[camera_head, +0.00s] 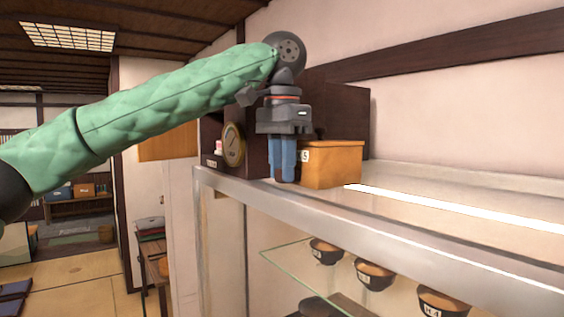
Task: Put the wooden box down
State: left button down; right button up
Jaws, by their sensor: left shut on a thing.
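The wooden box (335,164) is orange-brown with a white label on its left part. It is at the top of a glass display case (400,230), near the far end. My left gripper (284,170) points straight down with its blue fingers at the box's left end, shut on it. The fingers hide part of that end and of the label. I cannot tell whether the box's underside touches the case top or is just above it. My right gripper is not in view.
A dark cabinet (345,100) with a round dial (233,144) stands behind the box. The case top is clear to the right, along the wall. Labelled bowls (374,274) stand on the glass shelf below. The tatami floor (80,275) is at left.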

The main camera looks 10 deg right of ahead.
pick_arm(q)
jog(key=shift+f, duration=0.1)
jog(key=c, duration=1.2)
grip_release()
jog(key=shift+w, duration=0.1)
jog(key=shift+o, duration=0.2)
jog(key=shift+r+b, duration=0.35)
jog(key=shift+r, duration=0.25)
notch_tip(320, 180, up, 11)
jog(key=b, duration=0.2)
